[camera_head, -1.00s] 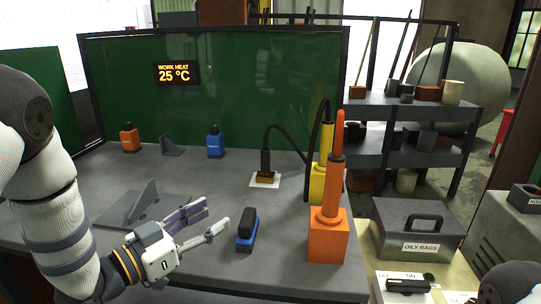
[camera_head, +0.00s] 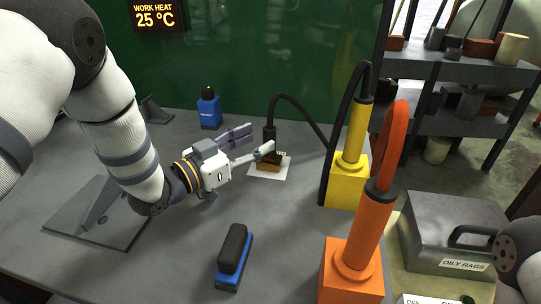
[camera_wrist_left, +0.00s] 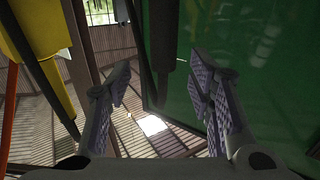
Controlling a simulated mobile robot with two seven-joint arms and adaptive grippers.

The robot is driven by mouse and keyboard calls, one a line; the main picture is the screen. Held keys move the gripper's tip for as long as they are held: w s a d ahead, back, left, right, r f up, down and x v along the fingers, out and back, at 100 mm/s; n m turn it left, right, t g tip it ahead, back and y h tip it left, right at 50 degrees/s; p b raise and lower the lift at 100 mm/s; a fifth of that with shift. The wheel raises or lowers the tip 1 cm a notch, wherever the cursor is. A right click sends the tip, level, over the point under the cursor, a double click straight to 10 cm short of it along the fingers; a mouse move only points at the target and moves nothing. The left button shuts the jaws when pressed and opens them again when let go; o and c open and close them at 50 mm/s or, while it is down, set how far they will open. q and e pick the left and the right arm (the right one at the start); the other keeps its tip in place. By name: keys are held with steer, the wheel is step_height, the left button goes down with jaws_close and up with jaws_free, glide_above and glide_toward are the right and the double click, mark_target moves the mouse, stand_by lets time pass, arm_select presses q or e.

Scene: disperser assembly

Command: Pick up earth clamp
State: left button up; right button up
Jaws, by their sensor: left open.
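What looks like the earth clamp, a black upright handle (camera_head: 269,132) above a brown block (camera_head: 267,167), stands on a white sheet (camera_head: 256,173) in the head view. A black cable runs from its top toward the yellow post. My left gripper (camera_head: 261,138) is open, its fingers pointing right at the handle. One fingertip overlaps the clamp in the picture; contact cannot be told. In the left wrist view a dark cylinder (camera_wrist_left: 167,55), probably the handle, shows beyond and between the spread fingers. My right gripper is out of view.
A yellow post (camera_head: 348,185) and an orange post (camera_head: 355,265) stand to the right. A blue-black brush-like tool (camera_head: 234,256) lies in front, and a blue bottle (camera_head: 209,108) stands behind. An angled metal plate (camera_head: 83,232) is at left. The green screen (camera_head: 270,60) closes the back.

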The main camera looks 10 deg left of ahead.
mark_target(264, 132)
arm_select(q)
steer(key=x, duration=0.5)
steer(key=shift+w+r, duration=0.3)
jaws_close()
steer(key=shift+r, duration=0.1)
